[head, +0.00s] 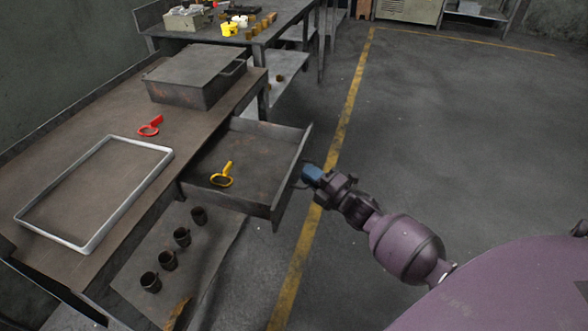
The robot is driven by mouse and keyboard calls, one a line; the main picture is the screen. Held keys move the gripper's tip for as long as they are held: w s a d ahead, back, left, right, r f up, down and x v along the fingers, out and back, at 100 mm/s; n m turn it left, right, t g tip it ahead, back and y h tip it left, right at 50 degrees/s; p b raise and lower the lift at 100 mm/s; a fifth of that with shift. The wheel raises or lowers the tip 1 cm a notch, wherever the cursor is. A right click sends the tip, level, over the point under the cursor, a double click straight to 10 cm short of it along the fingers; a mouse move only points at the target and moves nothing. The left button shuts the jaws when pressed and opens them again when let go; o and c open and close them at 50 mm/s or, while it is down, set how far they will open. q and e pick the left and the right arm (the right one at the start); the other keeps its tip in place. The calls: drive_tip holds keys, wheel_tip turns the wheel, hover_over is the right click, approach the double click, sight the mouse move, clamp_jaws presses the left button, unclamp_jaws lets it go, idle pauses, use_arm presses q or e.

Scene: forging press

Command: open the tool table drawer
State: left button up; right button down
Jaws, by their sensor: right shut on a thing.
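The tool table (85,180) stands along the left wall. Its drawer (262,205) is pulled well out toward the right, and its inside shows. A yellow ring-handled tool (223,177) lies in the drawer. My right gripper (305,177), with blue fingers, is at the outer side of the drawer front and is shut on the drawer's handle, which is mostly hidden by the fingers. My left gripper is not in view.
A red tool (151,126), a metal tray frame (80,243) and a dark metal box (196,77) are on the tabletop. Several dark cups (183,237) stand on the shelf below. Another table (262,32) stands behind. The floor (420,130) to the right is clear.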

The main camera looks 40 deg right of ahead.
drive_tip(key=shift+s+d, duration=0.55)
drive_tip(key=shift+s, duration=0.15)
drive_tip(key=c, duration=1.2)
unclamp_jaws()
drive_tip(key=v, duration=1)
drive_tip(key=shift+s+p, duration=0.4)
drive_tip(key=shift+p, duration=0.05)
drive_tip(key=shift+d, duration=0.15)
